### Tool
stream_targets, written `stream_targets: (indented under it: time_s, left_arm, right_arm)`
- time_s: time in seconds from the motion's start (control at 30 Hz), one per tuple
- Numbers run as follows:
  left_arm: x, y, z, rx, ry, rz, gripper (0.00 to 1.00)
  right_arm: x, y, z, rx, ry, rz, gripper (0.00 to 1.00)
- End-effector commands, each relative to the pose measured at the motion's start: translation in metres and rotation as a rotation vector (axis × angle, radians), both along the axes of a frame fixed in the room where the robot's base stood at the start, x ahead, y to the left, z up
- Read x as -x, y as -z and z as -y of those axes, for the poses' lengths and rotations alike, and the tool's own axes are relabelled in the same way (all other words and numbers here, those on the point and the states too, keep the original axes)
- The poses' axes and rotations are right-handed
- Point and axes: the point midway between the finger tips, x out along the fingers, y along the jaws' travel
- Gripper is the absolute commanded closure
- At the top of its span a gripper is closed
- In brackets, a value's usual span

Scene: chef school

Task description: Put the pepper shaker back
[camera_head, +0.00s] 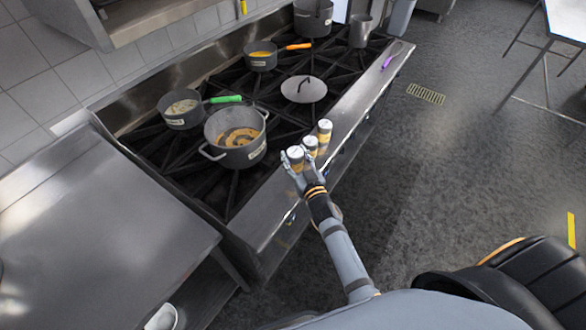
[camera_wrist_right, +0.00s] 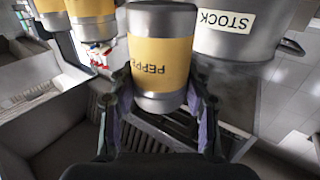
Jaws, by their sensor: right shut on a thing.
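The pepper shaker (camera_head: 295,155) has a metal top and a yellow label band. It is at the near end of a row of shakers by the stove's front ledge. In the right wrist view the shaker (camera_wrist_right: 162,60) fills the middle, with its label reading upside down. My right gripper (camera_head: 302,174) is shut on it, with a finger on each side in the wrist view (camera_wrist_right: 160,100). I cannot tell whether its base touches the ledge. My left gripper is not in view.
Two similar shakers (camera_head: 310,146) (camera_head: 325,130) stand just beyond it on the ledge (camera_head: 350,108). A large pot of soup (camera_head: 237,155) sits to the left. A lid (camera_head: 303,89) and smaller pans (camera_head: 181,121) are on the burners. The steel counter (camera_head: 100,240) at left is clear.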

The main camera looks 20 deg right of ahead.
Motion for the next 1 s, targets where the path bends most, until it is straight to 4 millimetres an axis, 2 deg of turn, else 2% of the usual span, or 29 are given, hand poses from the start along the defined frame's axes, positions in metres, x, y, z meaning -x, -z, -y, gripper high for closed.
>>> stream_targets:
  time_s: [0.03,0.13,0.23,0.37,0.47,0.87,0.9,1.0]
  left_arm:
    - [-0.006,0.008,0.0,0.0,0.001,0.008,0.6]
    - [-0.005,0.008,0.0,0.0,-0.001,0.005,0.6]
    - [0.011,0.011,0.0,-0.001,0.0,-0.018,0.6]
    - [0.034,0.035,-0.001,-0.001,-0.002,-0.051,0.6]
    - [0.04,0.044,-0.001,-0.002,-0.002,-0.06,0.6]
    - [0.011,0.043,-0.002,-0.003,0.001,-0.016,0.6]
    - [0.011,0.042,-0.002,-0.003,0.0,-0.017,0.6]
    - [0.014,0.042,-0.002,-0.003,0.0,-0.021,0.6]
  right_arm:
    - [-0.004,0.008,-0.001,0.001,0.0,0.002,0.9]
    - [-0.008,0.009,-0.001,0.0,0.0,0.003,0.9]
    - [-0.009,0.011,-0.002,0.0,0.0,0.003,0.9]
    - [-0.016,0.037,-0.003,0.0,-0.001,0.0,0.9]
    - [-0.015,0.049,-0.003,0.001,-0.001,0.002,0.9]
    - [-0.015,0.052,-0.003,0.002,0.0,0.002,0.9]
    - [-0.015,0.052,-0.003,0.002,0.0,0.0,0.49]
    - [-0.015,0.051,-0.003,0.002,0.0,0.0,0.35]
